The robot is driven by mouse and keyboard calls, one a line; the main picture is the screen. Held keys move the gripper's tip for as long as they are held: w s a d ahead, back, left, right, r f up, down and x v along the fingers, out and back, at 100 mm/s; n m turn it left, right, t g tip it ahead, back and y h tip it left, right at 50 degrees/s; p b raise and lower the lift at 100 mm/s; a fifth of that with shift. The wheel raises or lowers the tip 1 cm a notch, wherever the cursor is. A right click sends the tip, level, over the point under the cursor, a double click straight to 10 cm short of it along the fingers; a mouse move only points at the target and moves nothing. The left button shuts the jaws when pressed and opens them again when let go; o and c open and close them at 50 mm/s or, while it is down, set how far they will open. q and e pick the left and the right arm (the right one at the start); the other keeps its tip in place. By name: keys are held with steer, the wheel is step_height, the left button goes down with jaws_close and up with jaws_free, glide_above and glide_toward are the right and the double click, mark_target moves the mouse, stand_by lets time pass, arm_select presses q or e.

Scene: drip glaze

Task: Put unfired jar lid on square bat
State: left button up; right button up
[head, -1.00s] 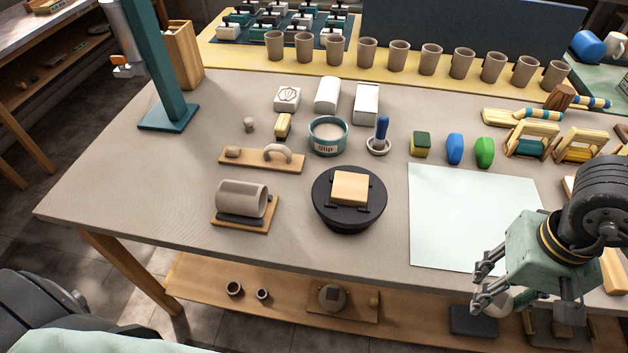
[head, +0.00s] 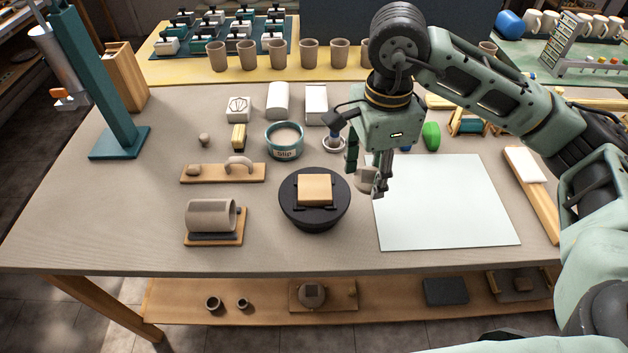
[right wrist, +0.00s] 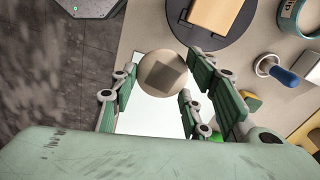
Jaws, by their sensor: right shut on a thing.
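The unfired jar lid (head: 365,178) is a beige-grey round piece held in my right gripper (head: 366,180). In the right wrist view the lid (right wrist: 150,76) shows as a round disc with a darker square patch, between the green fingers (right wrist: 152,90). The square bat (head: 314,187) is a tan square slab on the black round wheel (head: 315,222). It also shows at the top of the right wrist view (right wrist: 215,12). My right gripper is shut on the lid, to the right of the wheel and apart from the bat. My left gripper is not in view.
A teal slip tub (head: 284,140) stands behind the wheel. A clay cylinder on a board (head: 211,216) lies to its left. A pale sheet (head: 450,205) lies to the right, largely clear. A blue-handled tool in a small dish (head: 333,143) stands behind my gripper.

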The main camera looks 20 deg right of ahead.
steer(key=m, duration=0.1)
steer(key=r+m, duration=0.2)
steer(key=m, duration=0.1)
steer(key=shift+w+d+r, duration=0.1)
steer(key=shift+w+d, duration=0.3)
steer(key=shift+w+d+r+m+p, duration=0.1)
steer(key=shift+r+m+p, duration=0.25)
steer(key=shift+m, duration=0.45)
steer(key=shift+w+r+m, duration=0.15)
steer(key=shift+r+m, duration=0.05)
steer(key=shift+m, duration=0.4)
steer(key=p, duration=0.4)
glide_above(314, 187)
step_height(314, 187, down, 7)
steer(key=shift+r, duration=0.1)
step_height(314, 187, down, 4)
steer(key=shift+r+p, duration=0.15)
steer(key=shift+p, duration=0.9)
steer(key=shift+f, duration=0.25)
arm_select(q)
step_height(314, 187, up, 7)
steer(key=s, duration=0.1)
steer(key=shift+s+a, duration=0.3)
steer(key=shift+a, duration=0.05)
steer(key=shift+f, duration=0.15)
arm_select(e)
steer(key=shift+f, duration=0.1)
